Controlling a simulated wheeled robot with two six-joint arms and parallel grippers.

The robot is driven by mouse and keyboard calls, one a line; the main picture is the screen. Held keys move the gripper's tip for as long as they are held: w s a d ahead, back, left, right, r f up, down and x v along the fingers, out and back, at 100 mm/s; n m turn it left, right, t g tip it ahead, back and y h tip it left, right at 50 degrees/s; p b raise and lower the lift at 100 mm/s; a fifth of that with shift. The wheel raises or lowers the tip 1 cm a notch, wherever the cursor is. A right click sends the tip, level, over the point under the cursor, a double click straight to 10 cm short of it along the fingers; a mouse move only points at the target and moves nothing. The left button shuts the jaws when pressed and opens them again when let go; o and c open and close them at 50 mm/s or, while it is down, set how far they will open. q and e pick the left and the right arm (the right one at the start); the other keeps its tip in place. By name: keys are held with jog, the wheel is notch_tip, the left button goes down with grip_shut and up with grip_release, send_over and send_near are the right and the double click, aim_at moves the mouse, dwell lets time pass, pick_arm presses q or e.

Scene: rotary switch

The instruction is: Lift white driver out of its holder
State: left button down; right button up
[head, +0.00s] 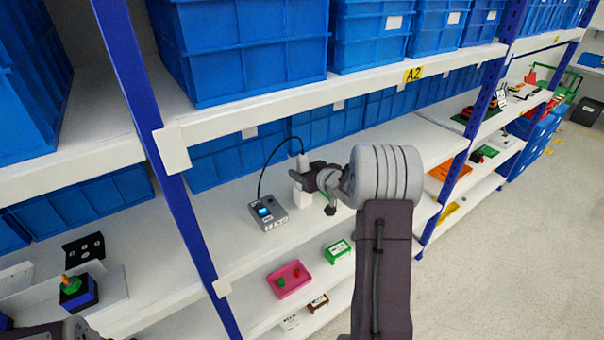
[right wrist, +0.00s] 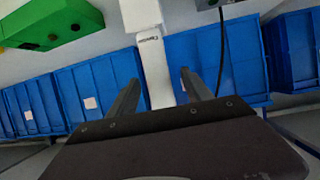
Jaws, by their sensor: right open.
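The white driver (head: 302,163) stands on the middle shelf, with a black cable looping from its top to a grey control box (head: 268,212). A white block below it, seemingly its holder (head: 301,197), is partly hidden by my gripper. My right gripper (head: 309,178) is at the driver from the right. In the right wrist view, the white driver (right wrist: 155,65) with small dark lettering runs between the two spread fingers of my right gripper (right wrist: 160,88); I see a gap on both sides. Of my left arm only a bit shows at the bottom left; its gripper is not seen.
A green box (right wrist: 50,22) is near the gripper. Blue bins (head: 325,125) line the shelf's back. The upper shelf edge (head: 300,103) and a blue post (head: 185,215) bound the space. A pink tray (head: 289,280) sits on the lower shelf.

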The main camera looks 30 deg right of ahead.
jog(key=shift+w+a+f, duration=0.1)
jog(key=shift+w+f, duration=0.05)
jog(key=shift+w, duration=0.2)
jog(key=p+x, duration=0.1)
jog(key=x, duration=0.2)
jog(key=shift+w+f, duration=0.3)
jog(key=shift+w+d+f, duration=0.15)
jog(key=shift+w+d, duration=0.15)
jog(key=shift+s+a, duration=0.1)
jog(key=shift+s, duration=0.05)
jog(key=c, duration=0.6)
grip_shut()
jog(key=shift+r, duration=0.25)
